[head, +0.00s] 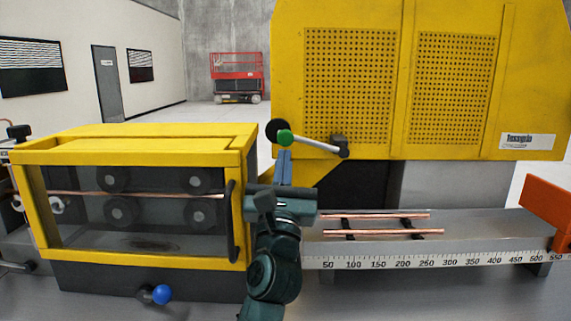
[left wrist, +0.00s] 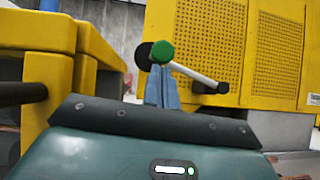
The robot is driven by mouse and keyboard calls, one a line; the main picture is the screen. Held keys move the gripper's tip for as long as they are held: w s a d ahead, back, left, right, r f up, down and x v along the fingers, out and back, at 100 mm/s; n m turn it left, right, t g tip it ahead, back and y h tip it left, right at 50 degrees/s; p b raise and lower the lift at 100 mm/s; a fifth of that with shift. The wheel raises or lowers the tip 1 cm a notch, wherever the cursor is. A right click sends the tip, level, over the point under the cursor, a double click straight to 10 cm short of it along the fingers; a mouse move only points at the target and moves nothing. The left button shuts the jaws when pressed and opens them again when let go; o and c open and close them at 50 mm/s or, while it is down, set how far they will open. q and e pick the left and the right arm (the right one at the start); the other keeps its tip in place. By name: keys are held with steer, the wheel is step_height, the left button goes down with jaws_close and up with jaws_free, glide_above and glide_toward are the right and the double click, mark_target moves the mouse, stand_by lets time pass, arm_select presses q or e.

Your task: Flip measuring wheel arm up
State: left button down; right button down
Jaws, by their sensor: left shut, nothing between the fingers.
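The measuring wheel arm (head: 318,145) is a pale metal bar with a green knob (head: 285,137) at its left end and a dark pivot (head: 340,146) at its right, by the yellow machine's lower edge. A black wheel (head: 275,131) sits behind the knob. The arm slopes slightly down to the right. My left gripper (head: 285,154) points up with its blue fingers shut, tips just below the green knob; I cannot tell whether they touch it. In the left wrist view the shut fingers (left wrist: 160,72) are right under the green knob (left wrist: 162,51). My right gripper is not in view.
A yellow-framed roller box (head: 140,140) with a clear front stands close to the left of my arm. A bench with a ruler (head: 430,261) and copper tubes (head: 380,233) lies to the right. The large yellow perforated housing (head: 400,90) stands behind.

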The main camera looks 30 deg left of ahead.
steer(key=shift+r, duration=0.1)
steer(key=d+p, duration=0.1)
steer(key=p, duration=0.1)
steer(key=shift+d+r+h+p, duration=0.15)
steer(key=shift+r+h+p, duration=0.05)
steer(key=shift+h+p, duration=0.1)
